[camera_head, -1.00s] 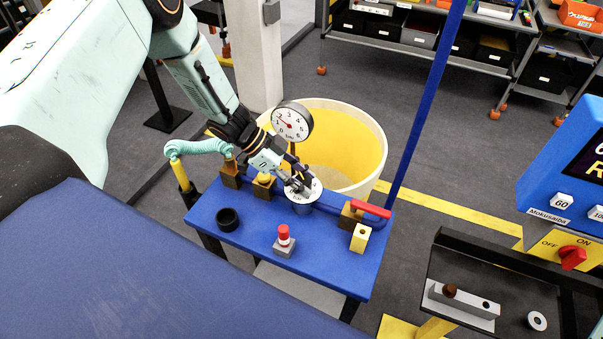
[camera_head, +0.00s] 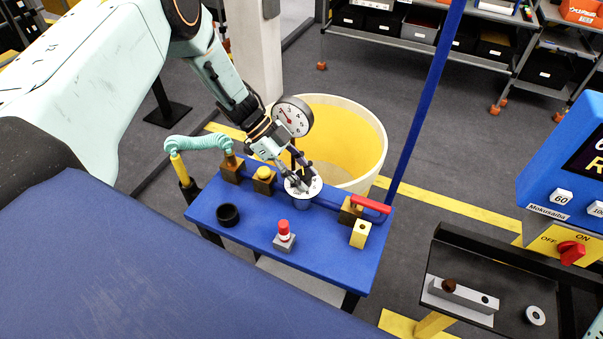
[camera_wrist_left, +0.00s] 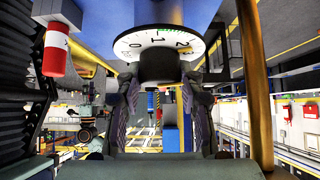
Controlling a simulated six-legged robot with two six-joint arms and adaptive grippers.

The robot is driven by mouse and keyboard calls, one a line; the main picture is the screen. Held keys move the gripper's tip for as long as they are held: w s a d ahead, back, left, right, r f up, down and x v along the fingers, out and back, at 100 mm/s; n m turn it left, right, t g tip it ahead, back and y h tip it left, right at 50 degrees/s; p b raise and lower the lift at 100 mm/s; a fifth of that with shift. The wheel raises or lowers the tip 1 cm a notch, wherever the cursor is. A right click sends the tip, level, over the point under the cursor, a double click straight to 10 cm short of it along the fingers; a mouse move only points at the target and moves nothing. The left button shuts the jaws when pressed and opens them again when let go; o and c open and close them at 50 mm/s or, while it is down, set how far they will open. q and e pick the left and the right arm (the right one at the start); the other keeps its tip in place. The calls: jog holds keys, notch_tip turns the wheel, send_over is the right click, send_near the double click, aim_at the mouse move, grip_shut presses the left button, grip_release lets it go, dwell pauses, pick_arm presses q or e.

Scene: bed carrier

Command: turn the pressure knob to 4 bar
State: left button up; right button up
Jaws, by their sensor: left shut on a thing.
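The pressure knob is a dark grip with a white numbered disc (camera_head: 316,187) on the blue bench. My left gripper (camera_head: 302,182) is shut on this knob from above. In the left wrist view the knob's dark grip (camera_wrist_left: 160,66) sits between the two fingers of my left gripper (camera_wrist_left: 160,82), with part of the white scale showing beyond it. The round white gauge (camera_head: 292,116) stands behind the knob. Its red needle points up and slightly left; the exact reading is too small to tell. My right gripper is not in view.
The blue bench (camera_head: 335,262) also carries a red button (camera_head: 284,228), a black ring (camera_head: 228,215), brass blocks and a red-handled valve (camera_head: 371,204). A yellow-lined tub (camera_head: 345,135) stands behind it. A blue pole (camera_head: 425,105) rises at the bench's right.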

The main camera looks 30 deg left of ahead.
pick_arm(q)
jog(key=o, duration=0.7)
jog(key=shift+s+d+f, duration=0.1)
jog(key=o, duration=0.5)
jog(key=shift+d, duration=0.15)
jog(key=shift+a, duration=0.25)
jog(key=shift+a+r, duration=0.25)
jog(key=shift+r, duration=0.15)
jog(key=a, duration=1)
jog(key=shift+s+a, duration=0.1)
jog(key=shift+a, duration=0.85)
jog(key=shift+r, duration=0.1)
